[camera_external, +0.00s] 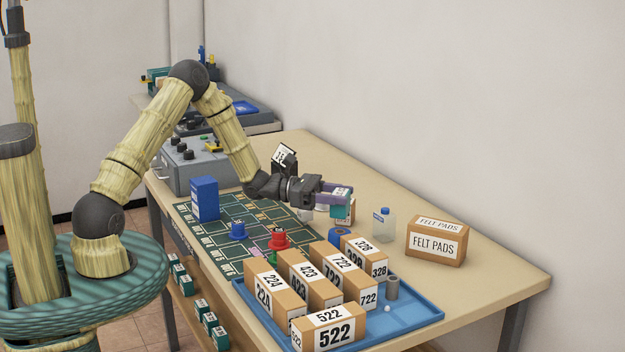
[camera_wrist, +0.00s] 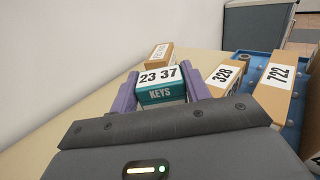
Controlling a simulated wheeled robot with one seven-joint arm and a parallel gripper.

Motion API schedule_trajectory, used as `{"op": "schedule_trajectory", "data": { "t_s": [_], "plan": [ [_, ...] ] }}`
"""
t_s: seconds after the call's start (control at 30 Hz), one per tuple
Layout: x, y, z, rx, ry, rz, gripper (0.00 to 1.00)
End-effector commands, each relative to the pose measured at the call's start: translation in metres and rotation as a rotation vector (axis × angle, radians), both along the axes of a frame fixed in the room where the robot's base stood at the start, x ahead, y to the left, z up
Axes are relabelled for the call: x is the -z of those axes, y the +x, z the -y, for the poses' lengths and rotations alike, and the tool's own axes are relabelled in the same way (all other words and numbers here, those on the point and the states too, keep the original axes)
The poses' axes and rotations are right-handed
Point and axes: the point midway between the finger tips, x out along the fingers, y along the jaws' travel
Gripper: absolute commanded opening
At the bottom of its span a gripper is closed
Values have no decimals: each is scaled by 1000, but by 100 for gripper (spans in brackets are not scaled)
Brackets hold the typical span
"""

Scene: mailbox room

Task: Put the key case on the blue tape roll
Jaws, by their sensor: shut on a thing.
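The key case, a small teal box with a white top marked "23 37" and "KEYS", shows in the wrist view (camera_wrist: 161,86) between the two purple fingers of my gripper (camera_wrist: 162,92). My gripper (camera_external: 336,198) is shut on it, and in the external view it is held above the far part of the table. The key case (camera_external: 341,200) is partly covered by the fingers there. The blue tape roll (camera_external: 339,235) sits on the table behind the box marked 722, below and near my gripper; its lower part is hidden by boxes. I cannot make it out in the wrist view.
A blue tray (camera_external: 408,322) holds several numbered cardboard boxes and a grey cylinder (camera_external: 392,287). A clear bottle (camera_external: 383,225) and a felt pads box (camera_external: 436,240) stand to the right. The table's far right is clear.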

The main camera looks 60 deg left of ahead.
Motion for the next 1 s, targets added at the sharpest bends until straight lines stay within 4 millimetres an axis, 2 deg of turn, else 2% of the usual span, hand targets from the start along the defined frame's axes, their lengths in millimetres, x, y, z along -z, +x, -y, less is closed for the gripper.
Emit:
{"op": "schedule_trajectory", "data": {
  "t_s": [0.23,0.93,0.97,1.0],
  "plan": [
    [32,0,1,1,-1,-2,22],
    [44,0,0,0,-1,-1,22],
    [43,0,0,0,0,-1,53],
    [43,0,0,0,0,-1,61]
  ]
}}
